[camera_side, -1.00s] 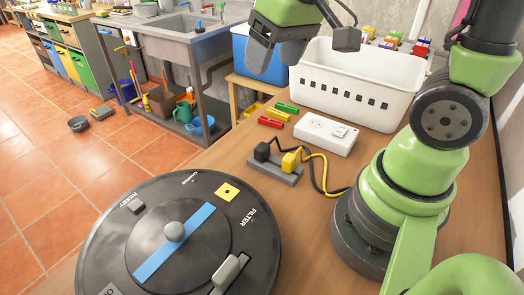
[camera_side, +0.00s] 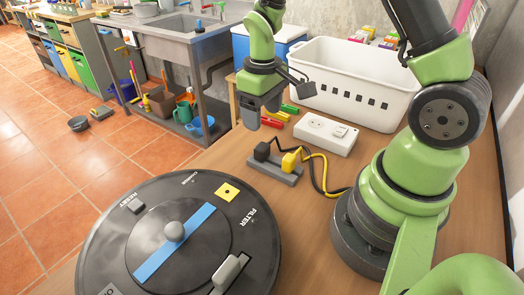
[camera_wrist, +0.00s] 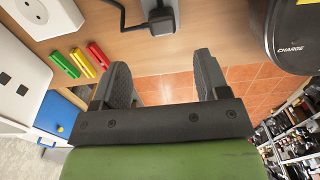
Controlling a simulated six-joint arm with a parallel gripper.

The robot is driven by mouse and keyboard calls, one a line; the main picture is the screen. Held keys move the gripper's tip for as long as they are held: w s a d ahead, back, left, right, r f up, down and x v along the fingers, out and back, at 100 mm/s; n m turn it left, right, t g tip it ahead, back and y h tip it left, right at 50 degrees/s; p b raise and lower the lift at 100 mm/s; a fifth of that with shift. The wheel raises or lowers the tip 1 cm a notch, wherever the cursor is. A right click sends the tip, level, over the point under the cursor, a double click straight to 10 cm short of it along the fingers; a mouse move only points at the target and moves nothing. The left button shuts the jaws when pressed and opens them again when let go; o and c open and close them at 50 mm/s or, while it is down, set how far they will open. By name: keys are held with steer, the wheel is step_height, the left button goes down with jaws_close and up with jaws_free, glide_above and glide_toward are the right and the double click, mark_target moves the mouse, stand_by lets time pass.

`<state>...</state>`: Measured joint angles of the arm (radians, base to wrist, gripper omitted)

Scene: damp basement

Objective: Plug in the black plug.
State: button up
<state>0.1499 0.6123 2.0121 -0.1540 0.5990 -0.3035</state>
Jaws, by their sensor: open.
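The black plug (camera_side: 262,151) sits in a grey holder (camera_side: 289,179), just left of the yellow plug (camera_side: 290,160). In the wrist view the black plug (camera_wrist: 160,17) shows at the top edge with its cord running left. A white socket block (camera_side: 318,138) lies on the table behind and right of the holder; part of it shows at the top left of the wrist view (camera_wrist: 22,15). My gripper (camera_side: 262,116) is open and empty, pointing down, above and behind the black plug. In the wrist view its fingers (camera_wrist: 163,78) are apart with nothing between them.
Red, yellow and green blocks (camera_wrist: 83,63) lie near the socket block. A white basket (camera_side: 375,100) and a blue box (camera_side: 285,42) stand behind. A large round black device (camera_side: 120,220) fills the front left. Black and yellow cords (camera_side: 318,180) curve right of the holder.

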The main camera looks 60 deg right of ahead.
mark_target(262, 146)
steer(key=shift+f, duration=2.35)
steer(key=shift+f, duration=0.1)
step_height(262, 146, down, 5)
steer(key=shift+a, duration=0.15)
steer(key=c, duration=1)
